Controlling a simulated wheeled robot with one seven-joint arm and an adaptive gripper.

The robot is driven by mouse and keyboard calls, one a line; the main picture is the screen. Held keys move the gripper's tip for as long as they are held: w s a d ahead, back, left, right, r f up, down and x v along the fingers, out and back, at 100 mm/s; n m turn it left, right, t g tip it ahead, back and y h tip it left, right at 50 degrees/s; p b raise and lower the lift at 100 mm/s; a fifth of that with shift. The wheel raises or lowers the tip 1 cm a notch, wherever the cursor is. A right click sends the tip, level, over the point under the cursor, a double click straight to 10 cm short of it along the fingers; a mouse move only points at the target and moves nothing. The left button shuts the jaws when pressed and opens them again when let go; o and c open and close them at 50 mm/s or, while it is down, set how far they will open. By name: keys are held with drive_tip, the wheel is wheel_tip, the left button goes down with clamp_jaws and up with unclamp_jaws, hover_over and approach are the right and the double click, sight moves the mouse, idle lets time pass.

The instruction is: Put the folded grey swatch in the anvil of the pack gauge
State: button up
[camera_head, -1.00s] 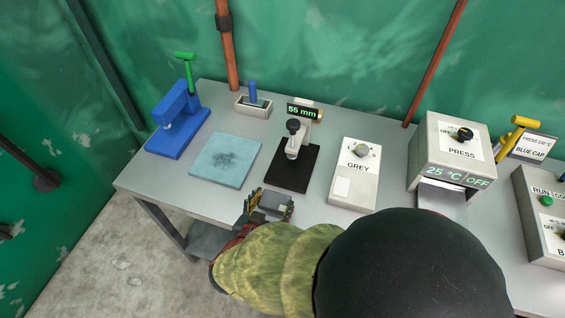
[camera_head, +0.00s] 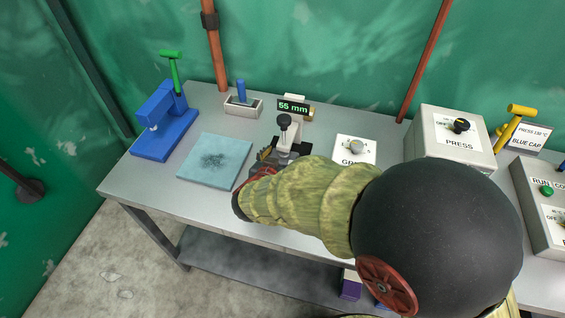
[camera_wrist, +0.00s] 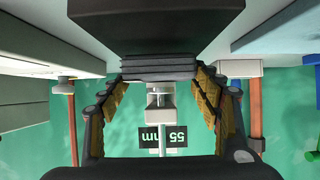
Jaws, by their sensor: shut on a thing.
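My gripper (camera_wrist: 160,76) is shut on the folded grey swatch (camera_wrist: 158,67), a dark layered stack between the two fingers in the wrist view. In the head view my gripper (camera_head: 278,158) is over the front of the pack gauge (camera_head: 290,131), and my arm hides most of the swatch and the gauge's base. The wrist view is upside down. It shows the gauge's dark base (camera_wrist: 155,22) close to the swatch and its pale post (camera_wrist: 160,101) straight beyond. The display (camera_wrist: 162,137) reads 55 mm. I cannot tell whether the swatch touches the anvil.
A pale blue mat (camera_head: 215,160) lies left of the gauge, with a blue hand press (camera_head: 166,125) beyond it. A small tray with a blue peg (camera_head: 242,104) stands behind. The GREY box (camera_head: 355,149) and PRESS unit (camera_head: 450,140) stand to the right.

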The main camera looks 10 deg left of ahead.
drive_tip(key=shift+w+f+b, duration=0.1)
drive_tip(key=shift+f+b, duration=0.35)
drive_tip(key=shift+f, duration=0.35)
drive_tip(key=shift+f, duration=0.1)
drive_tip(key=o, duration=1.1)
drive_tip(key=shift+r, duration=0.2)
drive_tip(key=p+v, duration=0.5)
drive_tip(key=v, duration=0.7)
drive_tip(key=shift+p, duration=0.3)
drive_tip(key=shift+f, duration=0.1)
